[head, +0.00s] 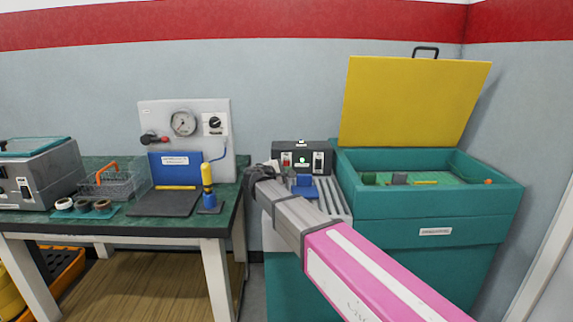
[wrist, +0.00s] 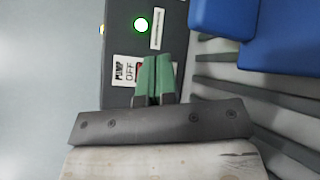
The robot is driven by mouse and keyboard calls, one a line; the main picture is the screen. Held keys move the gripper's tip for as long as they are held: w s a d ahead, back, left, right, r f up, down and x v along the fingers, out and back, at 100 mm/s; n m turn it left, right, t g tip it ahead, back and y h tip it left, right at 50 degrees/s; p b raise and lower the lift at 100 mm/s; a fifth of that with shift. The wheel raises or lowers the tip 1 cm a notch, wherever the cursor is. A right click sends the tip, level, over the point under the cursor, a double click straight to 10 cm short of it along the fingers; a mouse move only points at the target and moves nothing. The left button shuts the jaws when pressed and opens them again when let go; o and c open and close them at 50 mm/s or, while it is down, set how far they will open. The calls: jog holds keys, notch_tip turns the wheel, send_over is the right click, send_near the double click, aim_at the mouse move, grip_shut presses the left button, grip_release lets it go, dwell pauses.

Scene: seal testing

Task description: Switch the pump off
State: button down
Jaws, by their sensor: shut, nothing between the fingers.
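The dark pump control box (head: 318,155) stands at the back of a ribbed bench top. It has a red switch (head: 286,159) on the left of its face, a lit green lamp (head: 302,160) and another switch plate on the right. My gripper (head: 262,172) is just in front of the box's left end. In the wrist view, its green fingertips (wrist: 153,78) are together and empty, close to the plate labelled PUMP OFF (wrist: 125,70). A sliver of red shows beside them; the fingers hide most of that switch. I cannot tell whether they touch it. The green lamp (wrist: 141,25) is lit.
A blue block (head: 302,185) sits on the ribbed top (head: 330,195), close to my gripper. A teal tank (head: 430,205) with a raised yellow lid (head: 410,103) stands to the right. A green-topped table (head: 120,218) with a gauge panel stands to the left.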

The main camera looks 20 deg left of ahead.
aim_at(286, 165)
jog(key=shift+w+a+r, duration=0.1)
jog(key=shift+w+a, duration=0.15)
jog(key=shift+w, duration=0.45)
jog(key=shift+w+a+r, duration=0.1)
jog(key=shift+w+a, duration=0.1)
jog(key=shift+w, duration=0.45)
jog(key=shift+w, duration=0.15)
dwell(0.9)
jog(key=shift+w+a, duration=0.1)
jog(key=shift+w, duration=0.15)
jog(key=shift+w+a, duration=0.1)
jog(key=shift+w, duration=0.2)
dwell(0.6)
jog(key=shift+s, duration=0.1)
jog(key=shift+s+d, duration=0.25)
jog(key=shift+s, duration=0.35)
jog(key=shift+s, duration=0.15)
jog(key=shift+s+d+f, duration=0.1)
jog(key=shift+s+d, duration=0.15)
jog(key=shift+s, duration=0.5)
jog(key=shift+s+d+f, duration=0.1)
jog(key=shift+s+d, duration=0.15)
jog(key=shift+s, duration=0.5)
jog(key=shift+s+d+f, duration=0.1)
jog(key=shift+s+d, duration=0.15)
jog(key=shift+s, duration=0.5)
